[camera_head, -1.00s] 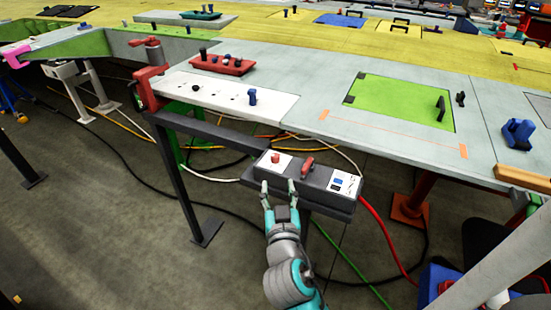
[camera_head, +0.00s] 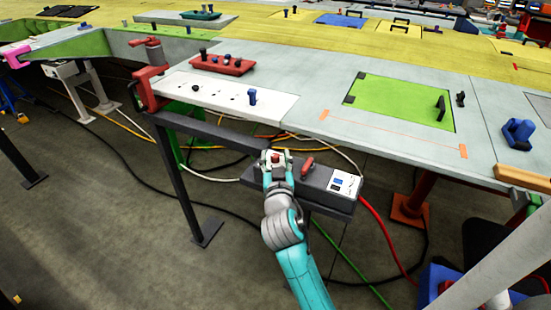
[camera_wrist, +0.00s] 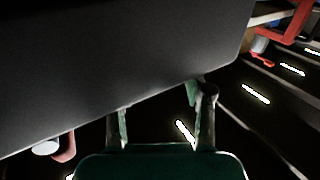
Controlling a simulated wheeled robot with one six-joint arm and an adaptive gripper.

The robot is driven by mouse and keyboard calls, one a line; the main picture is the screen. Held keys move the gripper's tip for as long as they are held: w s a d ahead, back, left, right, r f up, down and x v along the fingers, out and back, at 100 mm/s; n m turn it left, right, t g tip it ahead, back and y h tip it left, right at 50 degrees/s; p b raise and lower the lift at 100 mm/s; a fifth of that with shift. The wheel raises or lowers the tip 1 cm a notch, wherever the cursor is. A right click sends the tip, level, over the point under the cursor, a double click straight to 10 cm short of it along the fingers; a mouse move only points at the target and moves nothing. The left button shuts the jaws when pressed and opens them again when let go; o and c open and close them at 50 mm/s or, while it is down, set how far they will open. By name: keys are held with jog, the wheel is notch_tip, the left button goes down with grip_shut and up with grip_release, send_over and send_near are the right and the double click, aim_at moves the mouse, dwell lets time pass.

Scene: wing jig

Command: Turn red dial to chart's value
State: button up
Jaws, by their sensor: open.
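The red dial (camera_head: 275,157) sits on a white plate at the left end of a dark control box (camera_head: 314,180). A small white chart (camera_head: 341,183) with a blue field is on the box's right end; its value is too small to read. My gripper (camera_head: 276,162) is open, with its fingers at either side of the dial in the head view; contact cannot be told. In the wrist view my gripper (camera_wrist: 160,115) shows two spread fingers before the box's dark face (camera_wrist: 120,60), and the dial is not clearly seen there.
A red lever handle (camera_head: 308,163) stands on the box just right of the dial. The grey wing panel (camera_head: 310,120) lies behind and above the box. A dark metal leg (camera_head: 185,185) stands to the left, and a red hose (camera_head: 385,235) runs down at the right.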

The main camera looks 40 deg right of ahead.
grip_shut()
jog(key=shift+w+a+f+m+g+h, duration=0.1)
jog(key=shift+m+g+h, duration=0.3)
jog(key=shift+h, duration=0.1)
jog(key=shift+g, duration=0.3)
jog(key=shift+m+h, duration=0.3)
grip_release()
